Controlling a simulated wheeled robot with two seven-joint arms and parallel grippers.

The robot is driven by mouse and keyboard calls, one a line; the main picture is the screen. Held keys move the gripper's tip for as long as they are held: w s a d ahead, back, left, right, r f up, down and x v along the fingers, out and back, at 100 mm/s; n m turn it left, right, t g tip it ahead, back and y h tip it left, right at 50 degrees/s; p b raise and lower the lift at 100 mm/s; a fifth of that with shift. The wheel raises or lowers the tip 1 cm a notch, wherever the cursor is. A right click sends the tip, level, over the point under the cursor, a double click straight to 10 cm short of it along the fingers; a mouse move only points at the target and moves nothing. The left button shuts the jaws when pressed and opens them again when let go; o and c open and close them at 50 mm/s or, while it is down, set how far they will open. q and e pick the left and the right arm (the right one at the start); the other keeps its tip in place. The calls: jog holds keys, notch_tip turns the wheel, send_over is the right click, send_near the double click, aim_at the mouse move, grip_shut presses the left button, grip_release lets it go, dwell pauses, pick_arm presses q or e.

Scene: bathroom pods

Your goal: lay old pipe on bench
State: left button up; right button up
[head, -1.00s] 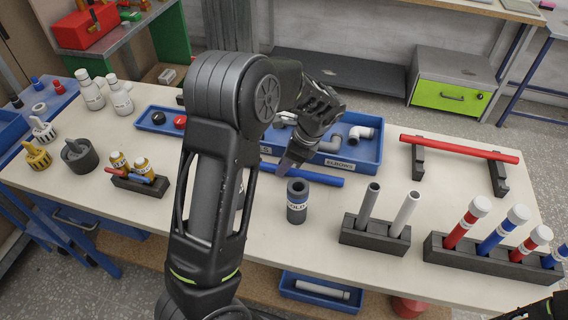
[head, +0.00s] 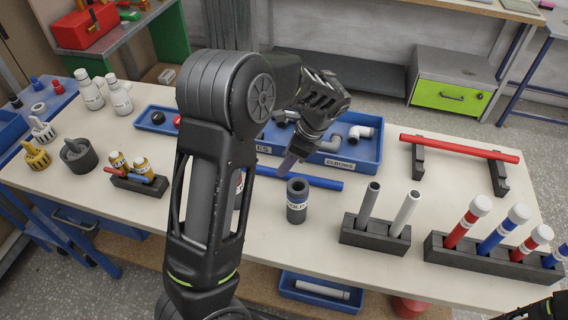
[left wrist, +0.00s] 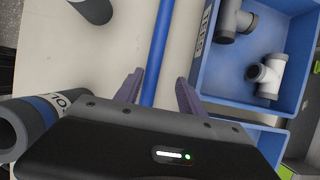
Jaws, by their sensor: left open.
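A blue pipe (head: 310,180) lies flat on the bench (head: 250,215), in front of the blue parts tray. My left gripper (head: 287,163) is open just above it. In the left wrist view the blue pipe (left wrist: 161,35) runs between the spread fingertips (left wrist: 159,80), with no finger closed on it. My left forearm hides part of the bench.
A blue tray of fittings (head: 372,165) stands behind the pipe. A red pipe (head: 460,148) rests on two black stands at the right. Black holders with grey tubes (head: 375,235) and capped red and blue tubes (head: 490,262) stand at the front right.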

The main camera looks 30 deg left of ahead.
pick_arm(q)
jog(key=v, duration=0.5)
jog(key=shift+d+r+b, duration=0.15)
jog(key=shift+r+b, duration=0.15)
jog(key=shift+r, duration=0.05)
dwell(0.6)
